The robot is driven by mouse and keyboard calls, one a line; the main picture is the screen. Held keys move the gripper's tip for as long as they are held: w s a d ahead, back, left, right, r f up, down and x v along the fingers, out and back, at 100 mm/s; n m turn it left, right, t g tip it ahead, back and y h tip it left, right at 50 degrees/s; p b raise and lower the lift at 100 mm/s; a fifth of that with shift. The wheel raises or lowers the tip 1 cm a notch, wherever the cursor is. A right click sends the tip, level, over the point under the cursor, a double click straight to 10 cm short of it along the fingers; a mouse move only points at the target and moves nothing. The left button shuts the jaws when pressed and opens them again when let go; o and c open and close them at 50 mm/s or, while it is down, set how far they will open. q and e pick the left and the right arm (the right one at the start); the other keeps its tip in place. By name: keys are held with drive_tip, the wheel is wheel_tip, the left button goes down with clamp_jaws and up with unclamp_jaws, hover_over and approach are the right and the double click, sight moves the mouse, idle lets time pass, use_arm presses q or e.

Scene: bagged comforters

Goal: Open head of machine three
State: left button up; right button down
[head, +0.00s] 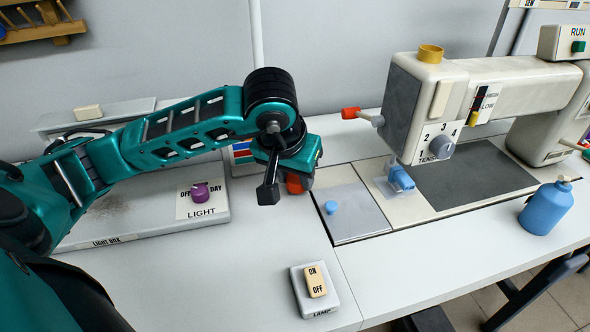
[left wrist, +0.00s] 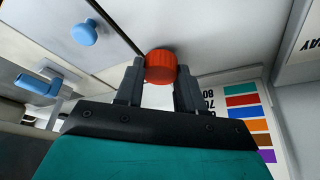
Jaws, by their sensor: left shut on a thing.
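A cream sewing machine with a grey-faced head (head: 410,110) stands at the right in the head view. Its head has a tension dial (head: 442,147), a yellow cap (head: 430,54) on top and a red-tipped lever (head: 350,113) at its left. No machine number is readable. My left gripper (head: 292,177) is left of the machine, low over the table. It is shut on a ribbed red-orange knob (left wrist: 160,67), which shows between both fingers in the left wrist view and partly below the gripper in the head view (head: 294,185). What lies under the knob is hidden. My right gripper is out of view.
A grey plate with a blue knob (head: 331,207) is just right of my gripper. A lamp switch (head: 315,283) is near the front. A light box (head: 130,233) with a purple dial (head: 201,192) is left. A blue bottle (head: 546,207) stands right.

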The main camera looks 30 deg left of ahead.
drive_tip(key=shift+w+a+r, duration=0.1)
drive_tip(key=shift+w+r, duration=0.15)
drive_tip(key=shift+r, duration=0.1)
use_arm(q)
drive_tip(key=shift+f, duration=0.2)
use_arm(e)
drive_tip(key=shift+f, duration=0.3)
use_arm(q)
drive_tip(key=shift+f+b, duration=0.3)
drive_tip(key=shift+b, duration=0.25)
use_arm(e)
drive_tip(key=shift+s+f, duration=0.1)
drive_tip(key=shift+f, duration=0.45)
use_arm(q)
drive_tip(key=shift+f, duration=0.1)
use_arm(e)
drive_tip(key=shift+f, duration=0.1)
use_arm(q)
drive_tip(key=o, duration=0.9)
drive_tip(key=shift+c, duration=0.2)
drive_tip(key=o, duration=0.3)
drive_tip(key=shift+o, duration=0.2)
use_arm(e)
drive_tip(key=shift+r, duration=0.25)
